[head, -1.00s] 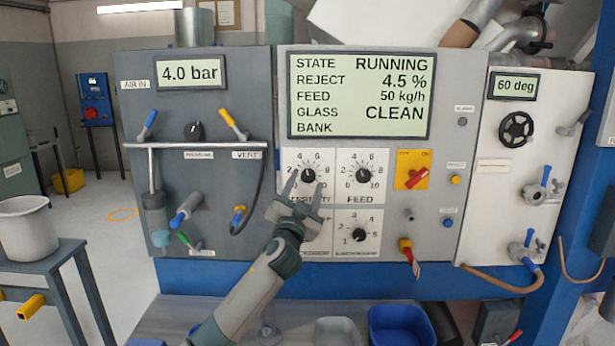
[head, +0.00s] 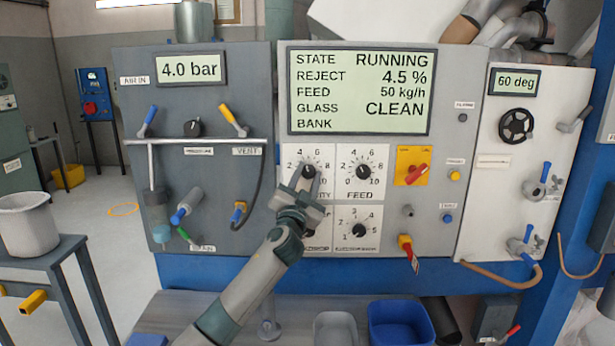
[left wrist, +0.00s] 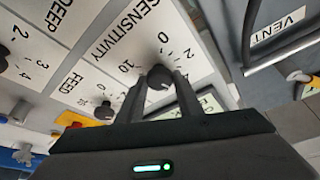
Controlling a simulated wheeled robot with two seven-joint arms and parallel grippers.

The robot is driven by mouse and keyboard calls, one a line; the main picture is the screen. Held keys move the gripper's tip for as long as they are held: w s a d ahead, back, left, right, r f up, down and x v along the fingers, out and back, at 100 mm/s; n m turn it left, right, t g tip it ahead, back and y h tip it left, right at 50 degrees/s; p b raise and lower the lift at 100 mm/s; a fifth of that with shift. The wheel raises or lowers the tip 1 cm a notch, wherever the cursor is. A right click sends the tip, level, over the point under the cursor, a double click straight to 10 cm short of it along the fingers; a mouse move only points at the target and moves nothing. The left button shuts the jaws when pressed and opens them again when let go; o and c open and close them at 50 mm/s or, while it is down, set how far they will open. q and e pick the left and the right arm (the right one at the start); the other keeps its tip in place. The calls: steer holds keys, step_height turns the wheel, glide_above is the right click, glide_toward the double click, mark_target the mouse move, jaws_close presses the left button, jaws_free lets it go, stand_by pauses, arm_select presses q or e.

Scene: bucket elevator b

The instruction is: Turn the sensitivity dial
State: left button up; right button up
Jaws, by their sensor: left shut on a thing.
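The sensitivity dial (head: 309,172) is a black knob on a white scale plate in the upper left of the dial group in the head view. It also shows in the left wrist view (left wrist: 159,77), beside the printed word SENSITIVITY. My left gripper (head: 303,179) reaches up to it from below, with its two fingers on either side of the knob, shut on it. In the left wrist view the fingers (left wrist: 161,92) close around the knob's sides. The fingers and hand hide part of the scale and label in the head view. My right gripper is not in view.
The feed dial (head: 362,171) is close on the right, with another dial (head: 359,231) below it. A red switch on a yellow plate (head: 412,166) lies farther right. The display (head: 359,92) above reads RUNNING, reject 4.5 %. A black hose (head: 257,190) hangs on the left.

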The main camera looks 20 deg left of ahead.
arm_select(q)
steer(key=shift+r+m+h+p, duration=0.15)
steer(key=shift+m+h+p, duration=0.25)
steer(key=shift+m+p, duration=0.4)
steer(key=m+g+h+p, duration=0.1)
steer(key=m+p, duration=0.2)
steer(key=p, duration=0.1)
steer(key=m+g+h+p, duration=0.1)
steer(key=m+p, duration=0.2)
steer(key=p, duration=0.2)
steer(key=shift+a+r+m+h, duration=0.1)
steer(key=shift+r+m+h, duration=0.1)
steer(key=shift+m+h, duration=0.15)
steer(key=shift+f+m+p, duration=0.3)
steer(key=shift+m+p, duration=0.45)
steer(key=shift+p, duration=0.25)
steer(key=o, duration=1)
steer(key=shift+s, duration=0.15)
steer(key=shift+s+a+f+b, duration=0.3)
steer(key=shift+s+b, duration=0.75)
steer(key=shift+s, duration=1.8)
steer(key=shift+s+a+f+b, duration=0.35)
steer(key=shift+s+b, duration=0.65)
steer(key=shift+s, duration=1.8)
steer(key=shift+s+a+f+b, duration=0.15)
steer(key=shift+s+f+b, duration=0.6)
steer(key=shift+s, duration=2.1)
